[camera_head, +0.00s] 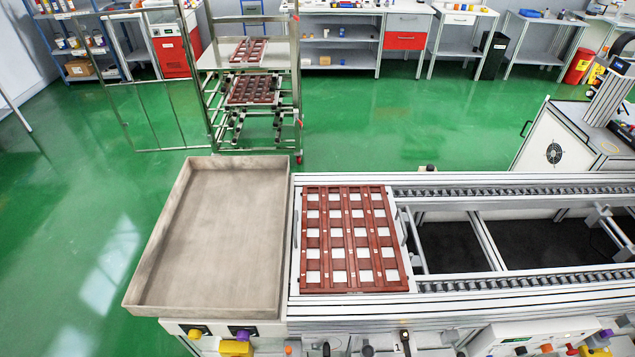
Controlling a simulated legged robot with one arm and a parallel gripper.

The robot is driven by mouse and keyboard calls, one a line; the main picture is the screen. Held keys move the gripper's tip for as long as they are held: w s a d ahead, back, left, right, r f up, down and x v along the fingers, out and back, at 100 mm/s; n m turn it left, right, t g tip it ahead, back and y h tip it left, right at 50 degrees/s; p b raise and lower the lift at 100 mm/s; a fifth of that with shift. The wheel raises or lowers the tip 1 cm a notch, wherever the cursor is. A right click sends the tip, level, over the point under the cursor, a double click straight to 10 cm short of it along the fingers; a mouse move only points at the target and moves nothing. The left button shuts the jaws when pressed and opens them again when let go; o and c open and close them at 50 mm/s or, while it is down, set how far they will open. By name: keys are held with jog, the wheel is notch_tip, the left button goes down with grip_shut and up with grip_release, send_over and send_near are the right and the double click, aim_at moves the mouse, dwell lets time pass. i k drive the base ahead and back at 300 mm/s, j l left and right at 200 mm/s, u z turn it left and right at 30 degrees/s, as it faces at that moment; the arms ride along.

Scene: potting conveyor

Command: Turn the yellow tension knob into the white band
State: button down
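A small round yellow knob (195,333) sits on a dark plate on the front face of the conveyor frame, at the lower left. It may be the tension knob, but I cannot tell for sure. A white band around it is too small to make out. A yellow block-like part (236,348) is a little to its right, cut by the lower picture edge. Another yellow part (600,345) shows at the lower right. My gripper is not in view.
A purple knob (243,334) is beside the yellow one. Above them is an empty grey tray (215,160). A dark red grid tray (348,291) lies on the conveyor (520,311). A wheeled rack (299,110) stands behind. Green floor (400,130) is open beyond the conveyor.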

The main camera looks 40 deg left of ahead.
aim_at(193, 335)
jog(key=u, duration=2.8)
jog(key=j+u, duration=0.7)
